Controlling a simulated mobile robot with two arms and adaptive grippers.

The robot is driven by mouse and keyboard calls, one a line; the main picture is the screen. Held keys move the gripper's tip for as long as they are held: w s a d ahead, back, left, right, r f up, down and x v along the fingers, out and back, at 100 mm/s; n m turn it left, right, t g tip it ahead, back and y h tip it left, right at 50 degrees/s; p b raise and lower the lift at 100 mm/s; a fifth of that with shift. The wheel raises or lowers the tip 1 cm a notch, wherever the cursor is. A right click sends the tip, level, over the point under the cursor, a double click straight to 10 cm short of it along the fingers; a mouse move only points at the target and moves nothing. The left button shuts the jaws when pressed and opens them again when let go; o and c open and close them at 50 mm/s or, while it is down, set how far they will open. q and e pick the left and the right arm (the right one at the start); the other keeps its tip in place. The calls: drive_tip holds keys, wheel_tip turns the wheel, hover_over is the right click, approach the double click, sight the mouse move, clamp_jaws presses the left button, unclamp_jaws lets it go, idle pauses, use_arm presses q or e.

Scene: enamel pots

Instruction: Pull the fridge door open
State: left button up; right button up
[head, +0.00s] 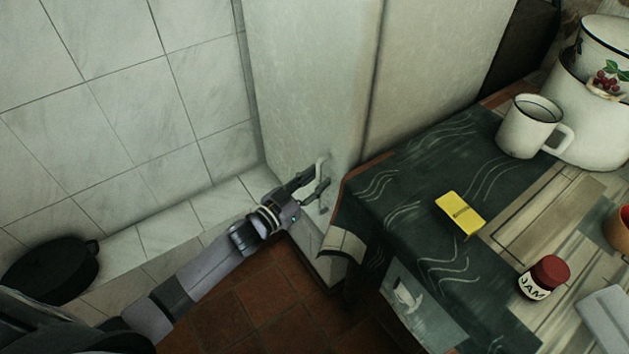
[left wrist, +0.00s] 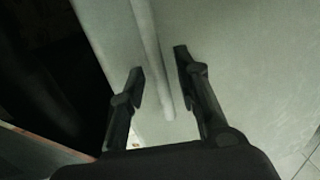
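The pale fridge (head: 310,70) stands at the top middle of the head view, its door looking shut. Its light upright bar handle (head: 321,170) is low on the front face. My left gripper (head: 312,182) is at the handle, fingers apart. In the left wrist view, the handle (left wrist: 152,60) runs between the two open fingertips of my left gripper (left wrist: 160,66), with a visible gap on each side. Whether a finger touches the bar is unclear. The fridge face (left wrist: 240,60) fills the background there. My right gripper is out of view.
A table with a dark green cloth (head: 400,215) stands close to the right of the handle. A dark pan (head: 50,270) is at lower left.

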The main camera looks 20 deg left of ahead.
use_arm(q)
clamp_jaws()
idle(0.6)
